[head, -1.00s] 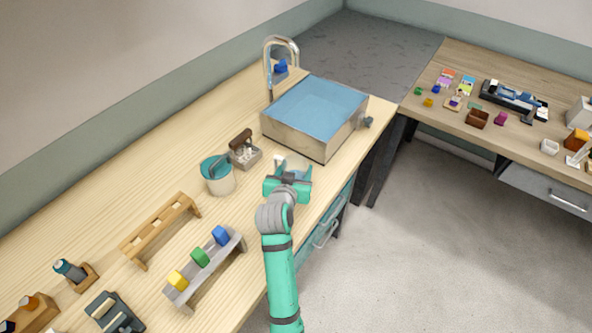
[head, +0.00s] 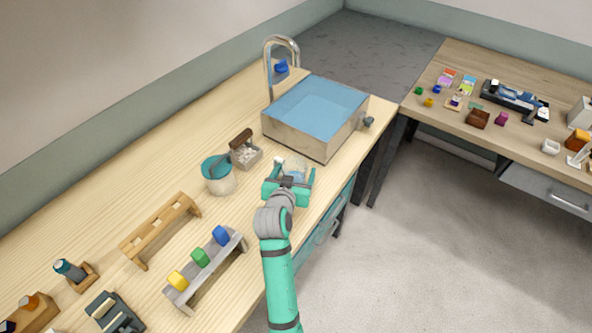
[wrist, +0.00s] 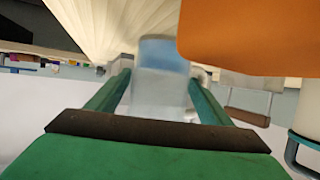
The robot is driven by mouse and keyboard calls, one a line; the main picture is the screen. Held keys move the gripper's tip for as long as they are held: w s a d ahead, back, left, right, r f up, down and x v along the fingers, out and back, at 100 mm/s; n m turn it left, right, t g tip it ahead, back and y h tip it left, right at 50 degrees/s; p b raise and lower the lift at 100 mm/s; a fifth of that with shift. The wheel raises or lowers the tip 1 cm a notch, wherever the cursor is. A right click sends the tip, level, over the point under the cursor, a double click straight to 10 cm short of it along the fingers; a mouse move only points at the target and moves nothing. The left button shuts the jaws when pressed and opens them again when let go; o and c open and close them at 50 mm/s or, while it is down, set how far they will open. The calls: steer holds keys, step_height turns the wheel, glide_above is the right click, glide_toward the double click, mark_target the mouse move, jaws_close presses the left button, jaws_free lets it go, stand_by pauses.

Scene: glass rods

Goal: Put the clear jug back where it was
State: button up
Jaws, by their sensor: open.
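The clear jug (head: 295,168) stands near the front edge of the light wood counter, just past my gripper (head: 290,182), with a bluish tint low in it. In the wrist view the jug (wrist: 163,75) is see-through and lies between the two green fingers of my gripper (wrist: 157,92). The fingers are open on either side of it; whether either one touches it I cannot tell. My gripper hides part of the jug's near side in the head view.
A sink basin (head: 310,145) with blue water is beyond the jug. A white pot with a teal rim (head: 220,185) and a grey caddy with a brown handle (head: 246,160) stand to the left. A grey rack with coloured blocks (head: 205,272) is nearer. An orange surface (wrist: 250,35) fills the wrist view's upper right.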

steer(key=v, duration=1)
steer(key=shift+s+a+r, duration=0.1)
steer(key=shift+s, duration=0.3)
